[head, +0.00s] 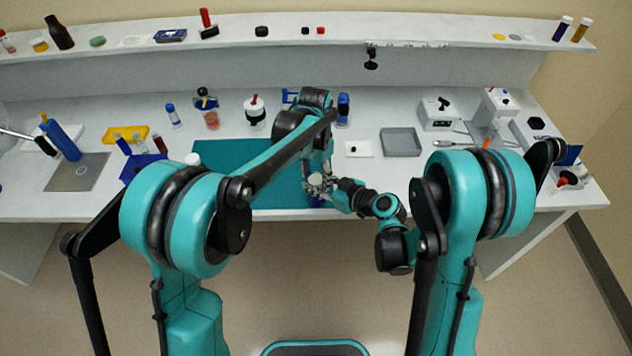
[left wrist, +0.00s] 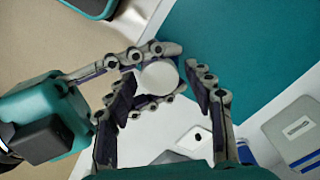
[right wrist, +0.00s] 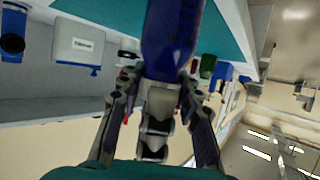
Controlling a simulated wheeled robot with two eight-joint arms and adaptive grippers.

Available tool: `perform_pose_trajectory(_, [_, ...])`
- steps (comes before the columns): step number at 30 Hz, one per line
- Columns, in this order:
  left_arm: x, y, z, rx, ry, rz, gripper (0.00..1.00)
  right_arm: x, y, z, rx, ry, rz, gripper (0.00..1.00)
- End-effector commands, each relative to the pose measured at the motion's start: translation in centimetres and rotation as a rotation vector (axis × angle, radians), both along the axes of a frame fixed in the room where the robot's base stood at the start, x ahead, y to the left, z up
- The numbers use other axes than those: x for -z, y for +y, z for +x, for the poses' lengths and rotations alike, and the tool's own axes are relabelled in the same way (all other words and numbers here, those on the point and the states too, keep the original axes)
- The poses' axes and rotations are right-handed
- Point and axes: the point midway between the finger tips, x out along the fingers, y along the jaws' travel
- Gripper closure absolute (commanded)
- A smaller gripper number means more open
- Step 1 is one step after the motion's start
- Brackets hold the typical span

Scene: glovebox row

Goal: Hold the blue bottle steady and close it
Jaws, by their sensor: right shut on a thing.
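The blue bottle (right wrist: 172,35) fills the top middle of the right wrist view, which is turned over. My right gripper (right wrist: 155,85) is shut on the bottle near its neck. In the left wrist view a round white cap (left wrist: 158,78) faces the camera, with the right gripper's fingers around it. My left gripper (left wrist: 165,85) is above, its two fingers on either side of the cap and a gap showing at the right finger. Whether the cap is seated on the neck is hidden. In the head view both grippers meet at the mat's right front; the bottle is mostly covered.
A teal mat (head: 225,152) lies mid-bench. A grey tray (head: 401,142) and a small white plate (head: 358,149) are to the right. A blue rack (head: 130,170) and another blue bottle (head: 60,139) stand left. A shelf (head: 330,28) runs along the back.

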Motion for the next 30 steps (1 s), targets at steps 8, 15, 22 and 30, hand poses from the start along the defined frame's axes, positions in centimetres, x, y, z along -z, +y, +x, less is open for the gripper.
perform_pose_trajectory(8, [0.0,0.0,0.0,0.0,0.0,0.0,0.99,0.0,0.0,0.0,0.0,0.0,0.0,1.0])
perform_pose_trajectory(15, [0.0,0.0,0.0,0.0,0.0,0.0,0.44,0.0,0.0,0.0,0.0,-0.001,0.001,1.0])
perform_pose_trajectory(22, [-0.3,0.0,0.0,0.0,0.0,0.0,0.44,0.0,0.0,0.0,0.0,0.0,0.0,1.0])
perform_pose_trajectory(30, [-3.7,0.1,0.0,0.0,0.0,0.0,0.44,0.0,0.0,0.0,0.0,0.0,0.0,1.0])
